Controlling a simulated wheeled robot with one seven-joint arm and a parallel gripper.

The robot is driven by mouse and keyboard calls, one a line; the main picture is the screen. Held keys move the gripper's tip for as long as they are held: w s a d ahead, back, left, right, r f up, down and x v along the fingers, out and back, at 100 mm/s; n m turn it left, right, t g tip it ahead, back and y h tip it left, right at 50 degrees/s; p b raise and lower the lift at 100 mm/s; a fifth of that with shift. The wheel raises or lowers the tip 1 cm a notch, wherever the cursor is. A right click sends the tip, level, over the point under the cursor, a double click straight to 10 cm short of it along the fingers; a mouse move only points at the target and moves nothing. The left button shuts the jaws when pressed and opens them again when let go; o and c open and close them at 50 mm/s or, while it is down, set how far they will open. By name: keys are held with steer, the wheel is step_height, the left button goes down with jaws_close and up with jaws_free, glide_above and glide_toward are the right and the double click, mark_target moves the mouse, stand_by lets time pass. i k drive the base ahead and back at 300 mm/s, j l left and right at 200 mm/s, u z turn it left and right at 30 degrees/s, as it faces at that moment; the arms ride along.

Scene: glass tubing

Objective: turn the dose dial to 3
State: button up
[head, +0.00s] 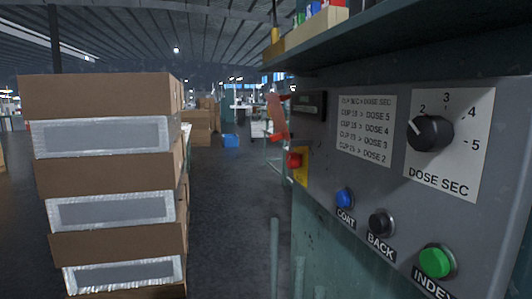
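The dose dial (430,133) is a round black knob on a white plate (468,180) marked DOSE SEC, at the upper right of the grey control panel (330,185). The numbers 2, 3, 4 and 5 run around it from upper left to right. The knob's white mark points to the upper left, close to the 2 and away from the 3 at the top. Nothing touches the knob. My gripper is not in view.
Below are a blue COAT button (344,198), a black BACK button (380,223) and a green INDEX button (436,262). A red button (294,160) sits at the panel's left edge. A shelf (400,35) overhangs the panel. Stacked cartons (100,97) stand left; open floor (225,220) lies between.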

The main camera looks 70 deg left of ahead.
mark_target(424, 134)
steer(key=u, duration=1.9)
